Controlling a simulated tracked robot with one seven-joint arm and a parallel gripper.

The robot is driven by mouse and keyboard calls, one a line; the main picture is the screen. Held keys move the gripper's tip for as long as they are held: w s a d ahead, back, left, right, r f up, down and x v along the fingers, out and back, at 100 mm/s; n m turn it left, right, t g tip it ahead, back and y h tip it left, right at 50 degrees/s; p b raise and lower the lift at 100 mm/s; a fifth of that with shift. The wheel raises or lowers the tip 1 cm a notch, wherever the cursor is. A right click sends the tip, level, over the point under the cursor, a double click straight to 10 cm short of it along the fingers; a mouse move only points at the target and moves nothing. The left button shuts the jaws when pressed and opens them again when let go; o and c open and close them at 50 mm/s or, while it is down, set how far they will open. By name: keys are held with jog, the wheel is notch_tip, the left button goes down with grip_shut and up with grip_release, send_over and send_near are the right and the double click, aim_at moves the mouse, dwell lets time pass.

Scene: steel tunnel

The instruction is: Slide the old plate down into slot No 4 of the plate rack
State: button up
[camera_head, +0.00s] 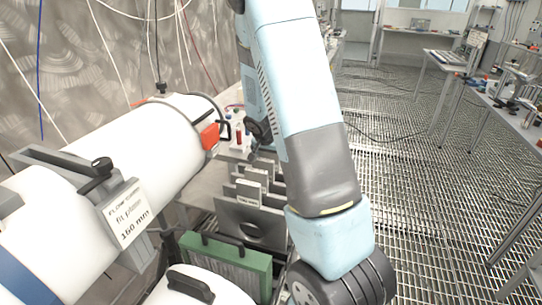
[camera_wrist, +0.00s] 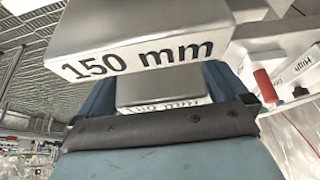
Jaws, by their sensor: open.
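In the head view the plate rack stands beside the white pipe, partly hidden by my arm. Several grey plates (camera_head: 250,214) stand upright in a row in it; the front one shows a dark round opening. A small white label (camera_head: 249,192) marks one further back. I cannot tell which plate is the old one, nor read the slot numbers. In the wrist view a grey block marked "150 mm" (camera_wrist: 140,56) is close to the camera. My gripper is open; contact cannot be told.
A white pipe (camera_head: 150,145) with a sign (camera_head: 127,213) reading "fit plate 160 mm" lies at left. A red cylinder (camera_wrist: 266,86) stands at right in the wrist view. Open grating floor (camera_head: 420,170) lies right.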

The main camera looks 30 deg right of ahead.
jog(key=s+a+r+n, duration=0.1)
jog(key=s+a+r, duration=0.2)
jog(key=s+r, duration=0.35)
jog(key=s+a+r+n+t+y, duration=0.15)
jog(key=s+r, duration=0.25)
jog(key=r, duration=0.5)
jog(key=s+a+r+n+g, duration=0.1)
jog(key=s+a+r, duration=0.35)
jog(key=r, duration=0.35)
jog(key=s+a+r+n+y, duration=0.1)
jog(key=s+a+r+n, duration=0.1)
jog(key=s, duration=0.6)
jog(key=s+a+r+n+t+y, duration=0.1)
jog(key=s+a+r+n, duration=0.2)
jog(key=s, duration=0.6)
jog(key=shift+r, duration=0.3)
jog(key=shift+a+n+t, duration=0.15)
jog(key=shift+n+t, duration=0.1)
dwell(2.5)
